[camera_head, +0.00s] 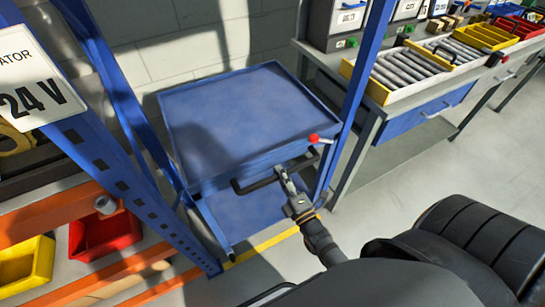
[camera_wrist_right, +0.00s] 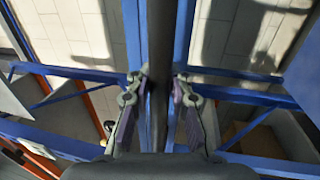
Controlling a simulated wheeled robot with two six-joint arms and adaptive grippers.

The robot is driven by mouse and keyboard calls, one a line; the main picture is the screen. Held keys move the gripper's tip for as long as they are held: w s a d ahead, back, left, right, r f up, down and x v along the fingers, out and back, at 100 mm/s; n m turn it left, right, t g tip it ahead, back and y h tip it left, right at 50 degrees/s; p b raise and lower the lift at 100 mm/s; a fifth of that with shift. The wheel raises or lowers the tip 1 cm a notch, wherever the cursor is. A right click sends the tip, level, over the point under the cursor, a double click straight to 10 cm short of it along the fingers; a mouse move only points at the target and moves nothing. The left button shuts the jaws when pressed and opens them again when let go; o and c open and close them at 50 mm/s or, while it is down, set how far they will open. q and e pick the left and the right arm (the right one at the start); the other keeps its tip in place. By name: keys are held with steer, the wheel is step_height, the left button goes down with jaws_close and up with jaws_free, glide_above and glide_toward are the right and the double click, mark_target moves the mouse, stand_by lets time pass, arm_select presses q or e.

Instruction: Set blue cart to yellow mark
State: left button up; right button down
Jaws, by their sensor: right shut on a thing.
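The blue cart (camera_head: 235,115) has a flat rimmed top and a lower blue deck, and stands between blue uprights near the grey wall. A black bar handle (camera_head: 252,184) runs along its near side. My right gripper (camera_head: 286,180) is shut on this handle. In the right wrist view the dark handle bar (camera_wrist_right: 158,50) passes between the fingers of my right gripper (camera_wrist_right: 160,92). A yellow strip (camera_head: 275,241) lies on the floor at the near side of the cart, partly hidden by my right arm. My left gripper is not in view.
A red knob (camera_head: 314,138) sits by the cart's right near corner. An orange rack with a red bin (camera_head: 104,234) and a yellow bin (camera_head: 27,262) stands close at left. A workbench with a roller tray (camera_head: 420,68) is at right.

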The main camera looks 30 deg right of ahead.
steer(key=shift+s+f+p, duration=0.1)
steer(key=shift+s+p, duration=0.2)
steer(key=shift+s, duration=0.95)
steer(key=c, duration=1.2)
jaws_free()
steer(key=shift+d, duration=0.1)
steer(key=s+f, duration=0.2)
steer(key=s, duration=0.9)
steer(key=shift+s+d+f, duration=0.15)
steer(key=shift+s+d, duration=0.05)
steer(key=shift+s, duration=0.15)
